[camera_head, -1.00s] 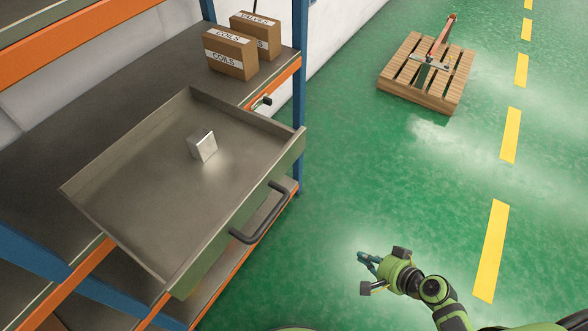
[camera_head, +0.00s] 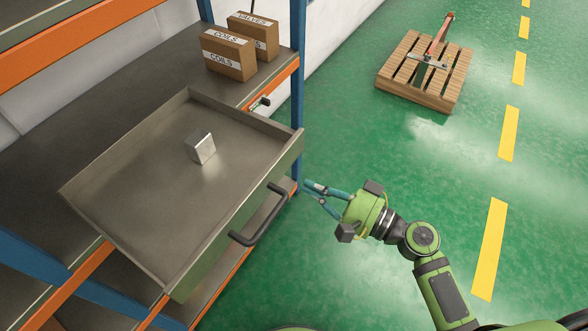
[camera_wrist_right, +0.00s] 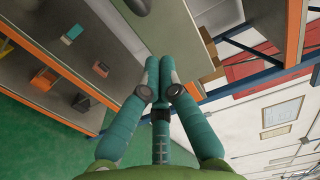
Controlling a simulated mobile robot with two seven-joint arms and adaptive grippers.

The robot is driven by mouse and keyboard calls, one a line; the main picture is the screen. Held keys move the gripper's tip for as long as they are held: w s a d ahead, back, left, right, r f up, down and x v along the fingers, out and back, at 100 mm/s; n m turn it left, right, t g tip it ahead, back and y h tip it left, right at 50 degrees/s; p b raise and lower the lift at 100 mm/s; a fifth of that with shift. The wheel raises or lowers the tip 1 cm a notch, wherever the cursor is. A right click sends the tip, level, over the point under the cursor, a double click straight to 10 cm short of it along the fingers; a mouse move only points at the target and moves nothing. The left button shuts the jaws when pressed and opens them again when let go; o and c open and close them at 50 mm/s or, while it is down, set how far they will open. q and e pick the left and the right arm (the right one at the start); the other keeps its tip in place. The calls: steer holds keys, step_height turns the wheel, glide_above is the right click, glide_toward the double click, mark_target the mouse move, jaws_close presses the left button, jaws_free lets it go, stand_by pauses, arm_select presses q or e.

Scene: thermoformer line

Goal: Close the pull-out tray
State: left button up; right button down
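The pull-out tray (camera_head: 225,228) is a shallow grey metal tray with a green front, standing out from the shelf. Its dark bar handle (camera_head: 262,222) is on the front face. A small silver block (camera_head: 201,148) lies inside the tray. My right gripper (camera_head: 307,186) is to the right of the handle, apart from it in the head view, with its teal fingers pointing towards the rack. In the right wrist view the fingertips (camera_wrist_right: 160,76) meet with nothing visible between them. The tray's front panel (camera_wrist_right: 168,30) appears beyond them. My left gripper is not visible.
The rack has a blue upright (camera_head: 298,90) and orange beams (camera_head: 272,80) close by the tray. A wooden pallet (camera_head: 425,75) lies at the far right. The green floor between is clear.

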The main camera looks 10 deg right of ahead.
mark_target(282, 172)
steer(key=p+x, duration=0.1)
steer(key=x, duration=0.3)
steer(key=shift+w+r, duration=0.1)
steer(key=shift+w+a+p, duration=0.25)
steer(key=shift+a+p, duration=0.05)
steer(key=shift+a, duration=0.1)
